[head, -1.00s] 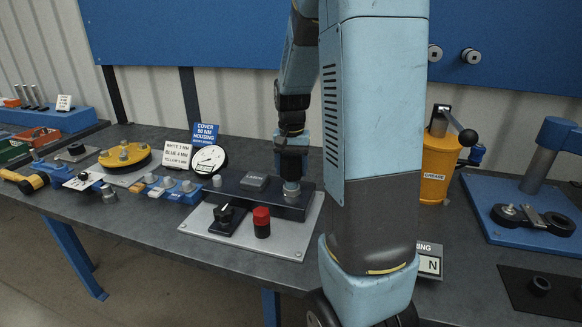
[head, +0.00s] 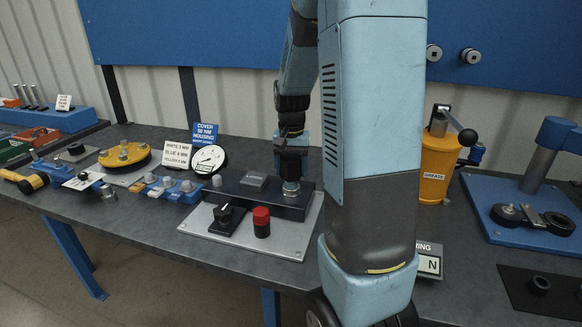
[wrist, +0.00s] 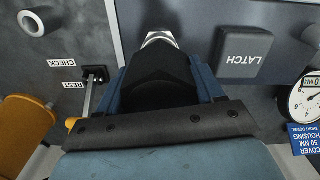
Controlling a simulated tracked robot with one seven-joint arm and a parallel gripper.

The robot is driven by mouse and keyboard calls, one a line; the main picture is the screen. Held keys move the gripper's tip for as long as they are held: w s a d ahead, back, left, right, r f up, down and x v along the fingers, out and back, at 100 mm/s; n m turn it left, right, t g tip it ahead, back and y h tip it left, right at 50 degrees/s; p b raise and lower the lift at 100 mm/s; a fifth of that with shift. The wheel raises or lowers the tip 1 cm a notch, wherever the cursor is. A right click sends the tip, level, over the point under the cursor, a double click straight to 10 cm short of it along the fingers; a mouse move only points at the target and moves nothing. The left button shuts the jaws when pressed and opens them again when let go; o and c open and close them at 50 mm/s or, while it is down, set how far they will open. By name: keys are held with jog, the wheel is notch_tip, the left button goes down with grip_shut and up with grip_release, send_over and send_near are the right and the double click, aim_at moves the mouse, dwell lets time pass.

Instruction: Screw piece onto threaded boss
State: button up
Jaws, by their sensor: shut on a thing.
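My gripper (head: 291,178) points down over the right end of a dark fixture block (head: 240,192) on a light plate. It is shut on a grey metal piece (head: 291,190), whose lower end is at the top of the block. In the wrist view the piece (wrist: 160,38) shows as a bright metal edge beyond the dark fingers. No threaded boss can be made out; the gripper and piece cover that spot. I cannot tell whether the piece is engaged on a thread.
A grey LATCH pad (wrist: 240,52) sits beside the gripper. A black knob (head: 224,213) and red button (head: 261,221) stand in front. A round dial (head: 208,160) and signs stand behind left. A yellow grease canister (head: 437,165) stands to the right.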

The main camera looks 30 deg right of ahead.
jog(key=shift+f, duration=1.5)
dwell(0.3)
